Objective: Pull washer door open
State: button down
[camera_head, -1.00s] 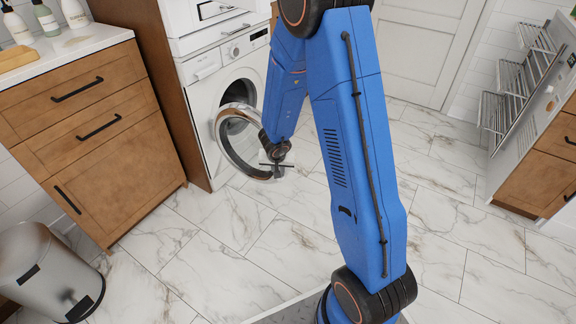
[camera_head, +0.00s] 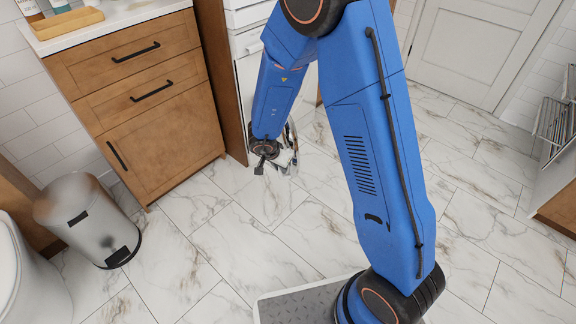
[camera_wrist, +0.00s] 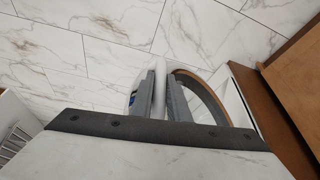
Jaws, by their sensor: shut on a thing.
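The white washer (camera_head: 248,62) stands beside the wooden cabinet in the head view, mostly hidden behind my blue arm. Its round door, with a shiny chrome rim (camera_head: 291,158), stands swung out from the front, and most of it is hidden by the arm. My gripper (camera_head: 268,163) is low above the floor at the door's edge. In the wrist view my gripper (camera_wrist: 160,85) is shut on the door rim (camera_wrist: 160,35), which passes between its fingers. The door's ring curves away to the right there.
A wooden drawer cabinet (camera_head: 140,95) stands left of the washer, with a metal bin (camera_head: 88,220) in front. A white toilet (camera_head: 25,275) is at the lower left. Open racks (camera_head: 553,125) are at the far right. The marble floor (camera_head: 215,245) between is clear.

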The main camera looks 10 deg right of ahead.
jog(key=shift+w+a+r, duration=0.1)
jog(key=shift+w+a, duration=0.15)
jog(key=shift+a, duration=0.25)
jog(key=c, duration=1.7)
grip_release()
jog(key=shift+s, duration=0.15)
jog(key=v, duration=1.7)
jog(key=shift+r, duration=0.1)
